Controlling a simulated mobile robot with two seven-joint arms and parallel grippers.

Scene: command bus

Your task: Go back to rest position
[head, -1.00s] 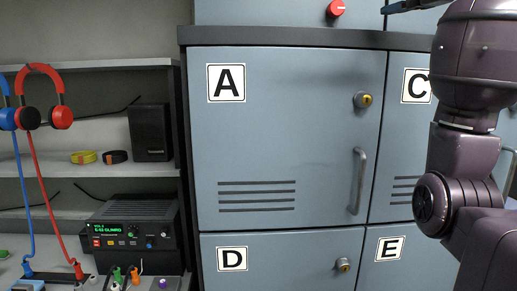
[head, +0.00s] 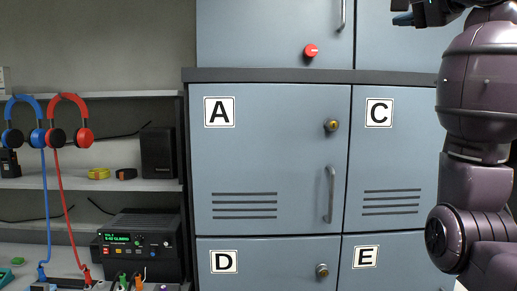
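My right arm (head: 478,150) stands raised along the right edge of the head view. Part of my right gripper (head: 430,14) shows at the top right, dark and cut off by the frame edge. I cannot tell whether its fingers are open or shut. It is beside the upper cabinet, and no held object shows. My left gripper and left arm are not in view.
Grey-blue lockers fill the middle, with door A (head: 270,155), door C (head: 392,165), door D (head: 265,262) and door E (head: 385,262) closed. A red knob (head: 311,50) is above. Left shelves hold blue headphones (head: 24,112), red headphones (head: 68,108), a speaker (head: 159,152) and a radio (head: 137,245).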

